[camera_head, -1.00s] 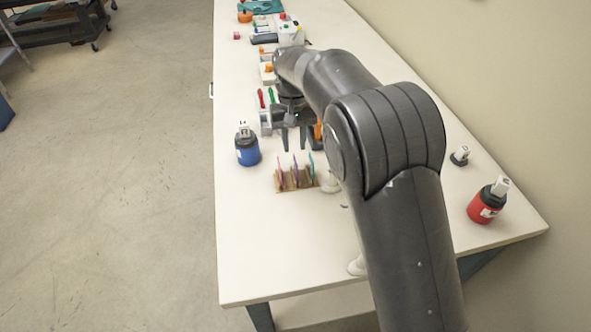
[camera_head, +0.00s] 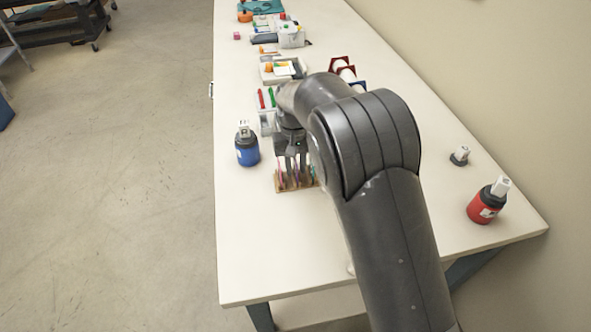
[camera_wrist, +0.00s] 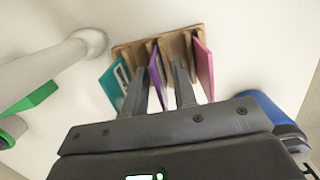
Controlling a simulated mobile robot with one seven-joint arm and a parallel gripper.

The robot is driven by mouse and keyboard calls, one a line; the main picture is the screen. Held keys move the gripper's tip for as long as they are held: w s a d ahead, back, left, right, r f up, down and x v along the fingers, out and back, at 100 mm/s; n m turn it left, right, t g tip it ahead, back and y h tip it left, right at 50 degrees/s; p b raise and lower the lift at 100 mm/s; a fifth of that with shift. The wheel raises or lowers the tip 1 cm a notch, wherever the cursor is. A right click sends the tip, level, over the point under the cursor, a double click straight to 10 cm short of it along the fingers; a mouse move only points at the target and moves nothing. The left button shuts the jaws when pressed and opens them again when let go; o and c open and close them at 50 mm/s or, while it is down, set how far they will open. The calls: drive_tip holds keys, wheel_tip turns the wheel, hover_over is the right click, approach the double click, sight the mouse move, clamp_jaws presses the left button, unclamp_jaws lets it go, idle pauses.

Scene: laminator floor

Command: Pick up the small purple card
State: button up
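The small purple card (camera_wrist: 156,78) stands upright in the middle of a wooden rack (camera_wrist: 128,54) in the wrist view. A teal card (camera_wrist: 113,85) stands to its left and a pink card (camera_wrist: 204,68) to its right. My gripper (camera_wrist: 161,70) is open, with one finger on each side of the purple card. The left finger looks very close to the card; I cannot tell whether it touches. In the head view my gripper (camera_head: 294,170) points down into the rack (camera_head: 283,188), and fingers and arm partly hide the cards.
A blue bottle (camera_head: 247,151) stands just left of the rack. A white post with a round base (camera_wrist: 50,70) lies close on the other side in the wrist view. A red bottle (camera_head: 486,203) stands far right. The table's front left (camera_head: 260,250) is clear.

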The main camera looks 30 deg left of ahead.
clamp_jaws()
drive_tip(key=shift+r, duration=0.2)
